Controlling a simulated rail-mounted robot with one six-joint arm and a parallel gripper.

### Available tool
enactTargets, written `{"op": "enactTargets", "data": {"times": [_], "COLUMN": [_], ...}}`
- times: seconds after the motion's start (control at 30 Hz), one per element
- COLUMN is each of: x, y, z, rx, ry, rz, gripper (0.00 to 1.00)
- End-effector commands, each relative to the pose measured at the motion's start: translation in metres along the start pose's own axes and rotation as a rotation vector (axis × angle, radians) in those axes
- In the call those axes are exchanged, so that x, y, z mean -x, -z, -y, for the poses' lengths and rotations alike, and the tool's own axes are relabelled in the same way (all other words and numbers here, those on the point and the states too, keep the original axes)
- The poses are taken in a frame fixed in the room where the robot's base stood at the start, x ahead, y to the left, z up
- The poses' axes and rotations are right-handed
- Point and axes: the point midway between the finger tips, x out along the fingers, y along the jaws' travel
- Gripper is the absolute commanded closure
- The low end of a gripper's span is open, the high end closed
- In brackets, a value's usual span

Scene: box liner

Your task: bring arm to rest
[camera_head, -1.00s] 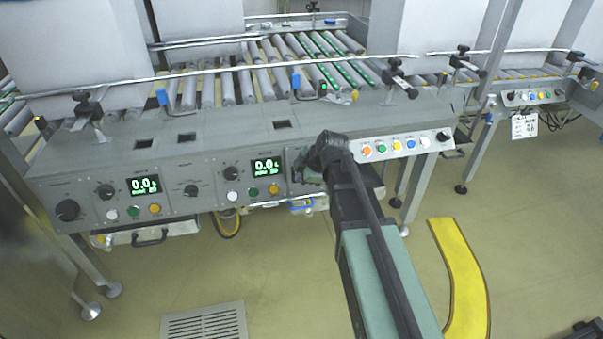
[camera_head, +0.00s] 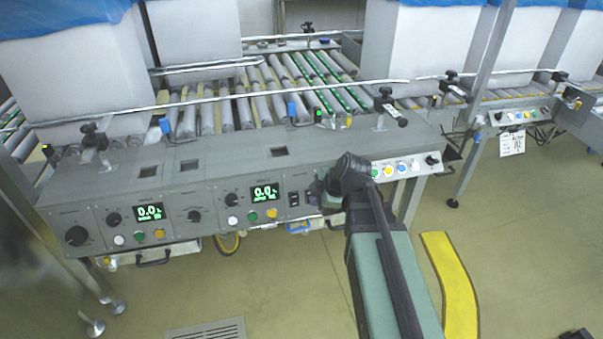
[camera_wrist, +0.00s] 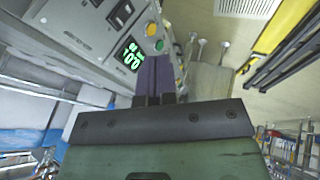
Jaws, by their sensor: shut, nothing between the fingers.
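My arm reaches up from the bottom right of the head view, with a green link and a dark joint in front of the conveyor's control panel (camera_head: 90,215). In the wrist view my gripper (camera_wrist: 155,65) shows two purple fingers side by side, shut with nothing between them. The fingers point toward the panel's green display (camera_wrist: 130,55) and coloured buttons, overlapping them in the picture. I cannot tell the gap to the panel. In the head view the fingers are largely hidden by the arm.
Large white boxes (camera_head: 60,85) with blue liners stand around the roller conveyor (camera_head: 265,105). Black clamps and metal guide rails line its front edge. A yellow floor strip (camera_head: 450,285) lies to the right of my arm. Open floor (camera_head: 270,285) lies in front of the panel.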

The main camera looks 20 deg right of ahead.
Motion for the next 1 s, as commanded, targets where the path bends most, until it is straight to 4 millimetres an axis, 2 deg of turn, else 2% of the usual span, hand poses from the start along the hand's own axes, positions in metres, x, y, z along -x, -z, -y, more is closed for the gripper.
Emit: {"op": "enactTargets", "data": {"times": [0.07, 0.17, 0.27, 0.4, 0.47, 0.6, 0.7, 0.77, 0.8, 1.0], "x": [0.000, 0.000, 0.001, 0.004, 0.005, 0.009, 0.012, 0.008, 0.024, 0.093], "y": [0.000, 0.000, -0.004, -0.009, -0.007, 0.001, 0.017, 0.040, 0.053, 0.077], "z": [0.000, 0.001, 0.011, 0.040, 0.052, 0.081, 0.107, 0.119, 0.108, 0.076], "rx": [-0.005, -0.107, -0.375, -0.849, -1.020, -1.348, -1.507, -1.436, -1.424, -1.432], "ry": [0.000, 0.008, 0.051, 0.116, 0.126, 0.106, 0.052, 0.052, 0.057, 0.055], "rz": [0.000, 0.000, 0.037, 0.175, 0.248, 0.426, 0.575, 0.603, 0.599, 0.597], "gripper": [1.00, 1.00, 1.00, 1.00, 1.00, 1.00, 1.00, 1.00, 1.00, 1.00]}}
